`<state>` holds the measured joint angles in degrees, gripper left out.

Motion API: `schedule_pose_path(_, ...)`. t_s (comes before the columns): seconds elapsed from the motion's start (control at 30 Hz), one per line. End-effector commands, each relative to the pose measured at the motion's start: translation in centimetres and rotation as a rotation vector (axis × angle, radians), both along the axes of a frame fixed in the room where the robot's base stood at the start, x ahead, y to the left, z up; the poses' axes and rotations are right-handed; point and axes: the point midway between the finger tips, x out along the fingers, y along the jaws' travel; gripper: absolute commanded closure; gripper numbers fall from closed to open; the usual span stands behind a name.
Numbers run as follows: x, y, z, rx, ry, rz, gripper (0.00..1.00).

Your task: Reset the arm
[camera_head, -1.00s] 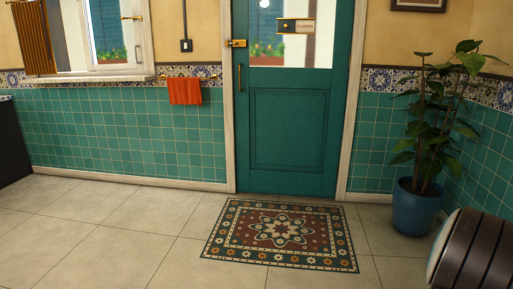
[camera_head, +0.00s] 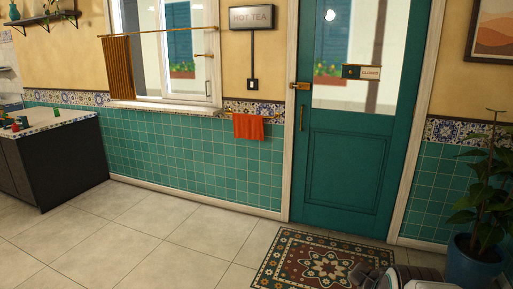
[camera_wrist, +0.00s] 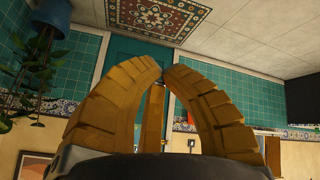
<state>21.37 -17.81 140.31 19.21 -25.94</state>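My gripper (camera_wrist: 163,73) fills the middle of the wrist view, with ridged yellow-brown fingers. Their tips come together, and nothing shows held between them. The wrist view is upside down, with the floor at the top. Part of my arm shows at the bottom right edge of the head view, in front of the rug. The fingers do not show clearly in the head view.
A green door (camera_head: 347,165) stands right of centre, with a patterned rug (camera_head: 290,262) before it. A blue-potted plant (camera_head: 475,262) is at the right. A dark counter (camera_head: 60,160) stands at the left. The tiled floor (camera_head: 130,240) between is clear.

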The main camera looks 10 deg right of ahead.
Motion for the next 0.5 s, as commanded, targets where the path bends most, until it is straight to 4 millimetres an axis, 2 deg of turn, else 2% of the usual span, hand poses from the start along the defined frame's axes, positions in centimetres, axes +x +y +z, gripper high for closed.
schedule_pose_path(0.03, -0.8, 1.9, 2.9, 0.037, 0.021, 0.012, 1.0)
schedule_pose_path(0.2, -4.6, 6.7, 6.2, 0.156, 0.126, 0.008, 1.0)
schedule_pose_path(0.3, -6.8, 8.6, 7.7, 0.203, 0.183, 0.0, 1.0)
schedule_pose_path(0.5, -10.2, 10.8, 9.7, 0.253, 0.27, -0.019, 1.0)
